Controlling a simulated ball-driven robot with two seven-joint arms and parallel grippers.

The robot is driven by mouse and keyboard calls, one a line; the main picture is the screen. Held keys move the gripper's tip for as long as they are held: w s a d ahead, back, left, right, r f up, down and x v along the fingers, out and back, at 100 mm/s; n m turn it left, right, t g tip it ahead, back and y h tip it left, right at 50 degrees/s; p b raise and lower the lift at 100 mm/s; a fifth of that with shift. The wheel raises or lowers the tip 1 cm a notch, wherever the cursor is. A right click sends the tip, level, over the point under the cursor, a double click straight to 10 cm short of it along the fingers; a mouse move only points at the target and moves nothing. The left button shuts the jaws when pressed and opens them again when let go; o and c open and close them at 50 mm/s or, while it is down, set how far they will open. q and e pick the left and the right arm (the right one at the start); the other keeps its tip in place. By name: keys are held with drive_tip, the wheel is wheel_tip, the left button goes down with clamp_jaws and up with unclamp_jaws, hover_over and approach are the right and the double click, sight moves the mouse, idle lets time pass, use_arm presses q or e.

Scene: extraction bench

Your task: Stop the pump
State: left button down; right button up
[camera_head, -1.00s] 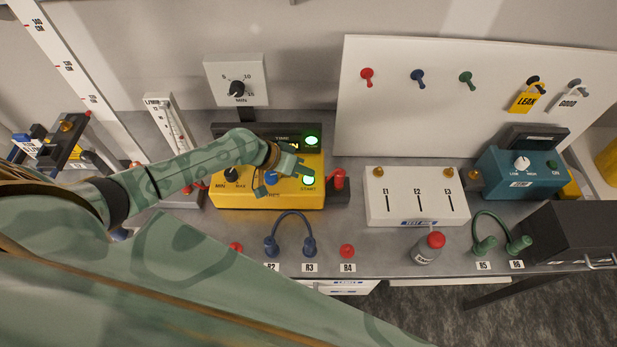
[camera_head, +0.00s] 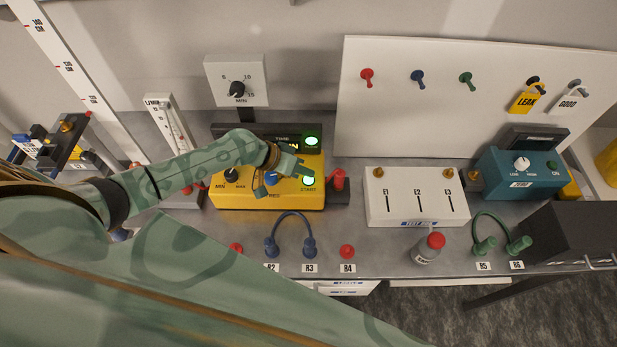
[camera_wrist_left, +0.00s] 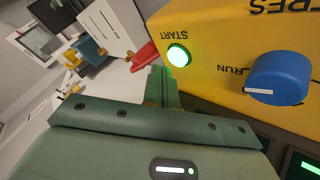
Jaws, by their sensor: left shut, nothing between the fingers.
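The yellow pump box (camera_head: 240,196) stands on the bench below a dark timer display. Its START button (camera_head: 308,180) glows green; the button also shows lit in the left wrist view (camera_wrist_left: 179,55). The blue knob (camera_wrist_left: 279,78) is beside it, near the RUN label, with its white mark facing left; in the head view the knob (camera_head: 271,178) is partly behind my gripper. My left gripper (camera_head: 301,174) is shut and empty at the START button. In the left wrist view its fingertips (camera_wrist_left: 163,75) are just beside the button; whether they touch is unclear. My right gripper is not in view.
A green lamp (camera_head: 311,141) is lit on the display (camera_head: 228,130). A red part (camera_head: 338,179) stands close right of the box. Right of it are a white panel (camera_head: 417,209) with slots and a red-capped bottle (camera_head: 426,250). A blue cable (camera_head: 292,214) arches in front.

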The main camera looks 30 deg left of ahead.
sight(304, 180)
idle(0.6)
use_arm(q)
drive_tip(key=shift+f+b, duration=0.4)
drive_tip(key=shift+f+b, duration=0.4)
idle(0.5)
drive_tip(key=shift+r, duration=0.1)
drive_tip(key=shift+r+p, duration=0.75)
drive_tip(key=shift+p, duration=0.05)
wheel_tip(304, 180, up, 5)
drive_tip(key=p, duration=0.4)
drive_tip(key=shift+p, duration=0.35)
